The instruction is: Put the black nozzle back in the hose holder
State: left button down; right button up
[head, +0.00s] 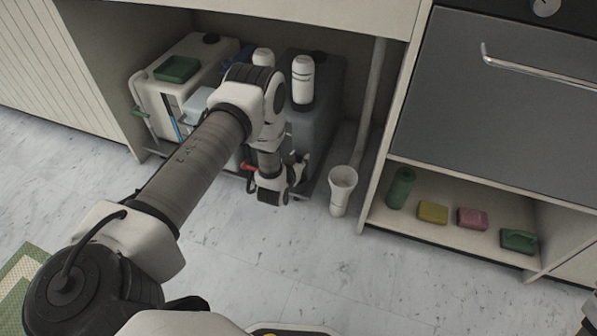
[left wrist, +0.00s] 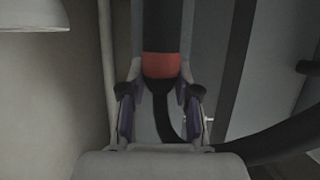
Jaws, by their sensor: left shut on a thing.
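The black nozzle (left wrist: 162,28) has an orange-red band and stands lengthwise between the fingers of my left gripper (left wrist: 162,88) in the left wrist view. The gripper is shut on it near that band. A black hose (left wrist: 166,122) runs from the nozzle's near end and bends away to the right. In the head view my left gripper (head: 297,174) is low in front of the dark tank, and the nozzle is not clear there. The white, funnel-shaped hose holder (head: 343,180) stands just right of the gripper, apart from it.
A white tank (head: 158,98) and a dark grey tank (head: 326,112) stand in the open bay behind my arm. A pale pipe (head: 374,95) runs down behind the holder. A shelf at right holds a green roll (head: 401,188) and sponges (head: 433,212). The floor in front is clear.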

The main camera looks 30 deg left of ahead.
pick_arm(q)
notch_tip(320, 180, down, 5)
jog(key=shift+r+b, duration=0.2)
jog(key=shift+b, duration=0.95)
jog(key=shift+r, duration=0.2)
jog(key=shift+f, duration=0.15)
jog(key=c, duration=0.8)
grip_release()
jog(key=shift+c, duration=0.2)
